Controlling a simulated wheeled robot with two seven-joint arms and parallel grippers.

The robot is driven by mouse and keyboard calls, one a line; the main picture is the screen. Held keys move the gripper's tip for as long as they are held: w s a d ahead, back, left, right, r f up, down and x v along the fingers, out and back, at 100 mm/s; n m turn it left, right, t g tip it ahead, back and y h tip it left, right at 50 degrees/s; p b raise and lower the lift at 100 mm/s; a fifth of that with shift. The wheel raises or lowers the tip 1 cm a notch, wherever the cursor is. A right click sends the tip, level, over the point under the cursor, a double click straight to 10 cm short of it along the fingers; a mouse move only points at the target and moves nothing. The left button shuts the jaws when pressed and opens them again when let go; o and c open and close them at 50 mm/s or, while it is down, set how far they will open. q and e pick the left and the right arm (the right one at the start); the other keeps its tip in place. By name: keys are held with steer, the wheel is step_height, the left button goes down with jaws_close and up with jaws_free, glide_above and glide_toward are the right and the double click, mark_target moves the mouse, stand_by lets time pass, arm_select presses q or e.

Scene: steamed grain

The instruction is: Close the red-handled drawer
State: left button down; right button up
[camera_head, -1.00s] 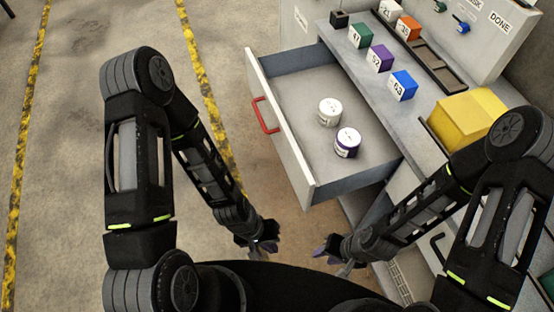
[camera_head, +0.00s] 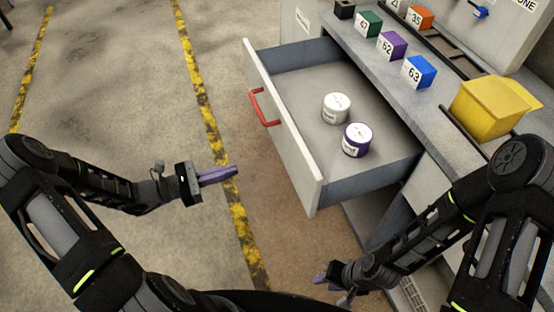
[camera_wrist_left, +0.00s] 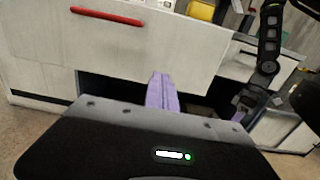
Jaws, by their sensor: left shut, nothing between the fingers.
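The drawer (camera_head: 313,180) with the red handle (camera_head: 264,107) stands pulled out from the grey cabinet. Its front panel and red handle (camera_wrist_left: 107,16) also show in the left wrist view. A white jar (camera_head: 336,108) and a white jar with a purple band (camera_head: 357,140) stand inside it. My left gripper (camera_head: 236,171) is shut and empty, left of the drawer front and apart from it, its purple fingers pointing toward the panel. My right gripper (camera_head: 330,283) is low, below the drawer's near corner; its jaw state is unclear.
Several numbered cubes, among them a blue cube (camera_head: 418,72) and a purple cube (camera_head: 391,45), stand on the counter behind the drawer. A yellow bin (camera_head: 484,110) is at right. The floor left of the drawer is clear, with yellow-black tape (camera_head: 207,120).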

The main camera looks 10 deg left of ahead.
mark_target(288, 154)
arm_select(q)
steer(key=shift+d, duration=0.1)
steer(key=x, duration=1.4)
steer(key=shift+s+p, duration=0.15)
steer(key=shift+p, duration=0.2)
arm_select(e)
steer(key=shift+r, duration=0.4)
arm_select(q)
steer(key=shift+d, duration=0.1)
